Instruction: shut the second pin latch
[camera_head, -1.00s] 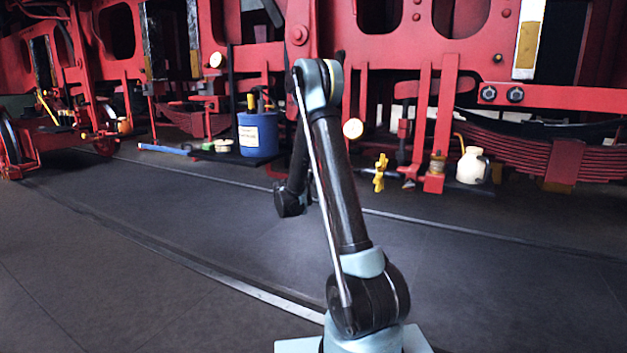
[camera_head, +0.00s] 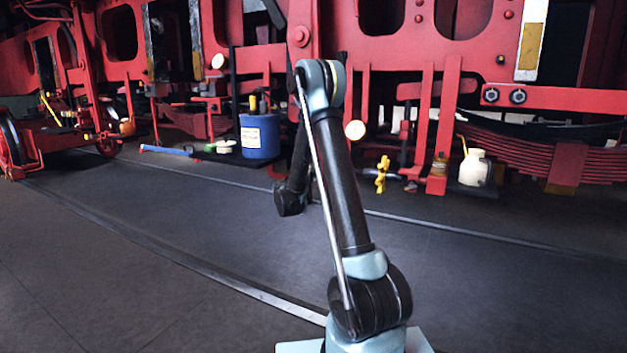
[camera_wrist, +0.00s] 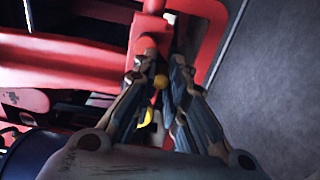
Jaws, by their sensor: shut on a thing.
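My gripper (camera_wrist: 165,72) shows in the wrist view with its two fingers close together at a red bracket (camera_wrist: 148,38). A small round yellow knob (camera_wrist: 161,82), seemingly part of the pin latch, shows between the fingers, which are shut on it. The rest of the latch is hidden by the fingers, so its position cannot be told. A second yellow piece (camera_wrist: 146,117) shows lower down, partly behind the left finger. In the head view my gripper is hidden behind my arm.
A red locomotive frame (camera_head: 440,60) fills the back. A blue bucket (camera_head: 259,136), a yellow fitting (camera_head: 382,175) and a cream jug (camera_head: 474,168) stand low along it. Red leaf springs (camera_head: 540,155) are at right. The dark floor (camera_head: 150,270) in front is clear.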

